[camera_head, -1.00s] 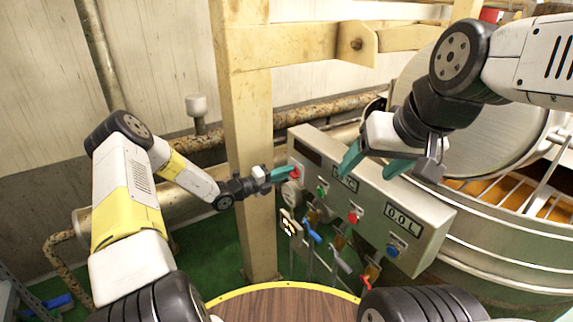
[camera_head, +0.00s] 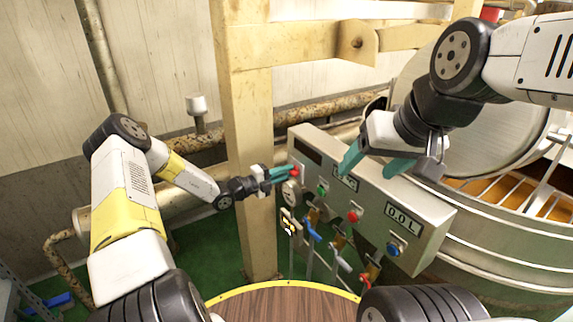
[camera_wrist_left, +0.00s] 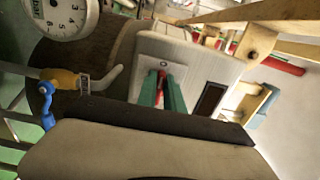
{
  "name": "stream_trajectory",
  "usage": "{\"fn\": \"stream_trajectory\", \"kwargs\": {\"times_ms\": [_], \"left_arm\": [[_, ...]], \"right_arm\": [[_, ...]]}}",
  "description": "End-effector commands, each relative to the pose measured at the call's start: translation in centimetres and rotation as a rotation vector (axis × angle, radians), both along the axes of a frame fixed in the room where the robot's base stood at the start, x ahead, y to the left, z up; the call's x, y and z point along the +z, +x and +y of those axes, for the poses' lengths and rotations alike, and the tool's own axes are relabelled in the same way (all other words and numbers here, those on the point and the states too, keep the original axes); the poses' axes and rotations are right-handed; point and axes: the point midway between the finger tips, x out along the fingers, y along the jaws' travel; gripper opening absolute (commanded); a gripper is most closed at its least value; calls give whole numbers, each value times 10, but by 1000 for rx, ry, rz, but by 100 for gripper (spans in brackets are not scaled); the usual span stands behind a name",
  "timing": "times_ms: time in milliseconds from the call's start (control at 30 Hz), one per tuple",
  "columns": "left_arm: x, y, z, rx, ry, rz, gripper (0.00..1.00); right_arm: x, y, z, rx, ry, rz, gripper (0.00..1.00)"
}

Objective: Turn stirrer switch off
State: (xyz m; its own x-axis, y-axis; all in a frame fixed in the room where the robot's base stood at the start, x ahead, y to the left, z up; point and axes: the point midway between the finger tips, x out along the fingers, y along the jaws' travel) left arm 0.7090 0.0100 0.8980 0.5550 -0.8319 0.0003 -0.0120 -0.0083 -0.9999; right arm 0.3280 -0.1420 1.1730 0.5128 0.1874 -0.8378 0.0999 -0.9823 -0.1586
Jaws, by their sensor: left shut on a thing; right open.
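The grey control box (camera_head: 425,203) carries a red switch (camera_head: 295,171) at its left end, a green knob (camera_head: 322,190), a red knob (camera_head: 353,216) and a blue knob (camera_head: 394,249). My left gripper (camera_head: 286,171) is shut with its green fingers on the red switch. In the left wrist view the fingers (camera_wrist_left: 172,97) meet at the red switch (camera_wrist_left: 162,75) on its white plate. My right gripper (camera_head: 372,163) is open and empty, above the box's upper edge near the small display (camera_head: 346,183); its fingers hide part of the box.
A wooden post (camera_head: 250,150) stands behind my left forearm. Valves with blue (camera_head: 312,230) and red handles hang below the box, and a round gauge (camera_head: 291,192) sits beside it. The large metal kettle (camera_head: 500,245) stands at the right.

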Motion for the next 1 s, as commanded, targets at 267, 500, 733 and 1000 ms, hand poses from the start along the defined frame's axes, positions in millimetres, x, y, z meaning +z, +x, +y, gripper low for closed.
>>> {"fn": "stream_trajectory", "kwargs": {"times_ms": [267, 500, 733, 1000], "left_arm": [[-1, 0, 1, 2, 0, 1, 34], [0, -1, 2, 2, 0, 1, 34], [0, -18, 30, 4, 0, 1, 34], [-1, -39, 61, 3, 0, 1, 34]], "right_arm": [[0, 0, 0, 0, 0, 0, 69], [0, 0, 0, 0, 0, 0, 69], [0, 0, 0, 0, 0, 0, 69], [0, 0, 0, 0, 0, 0, 69]]}}
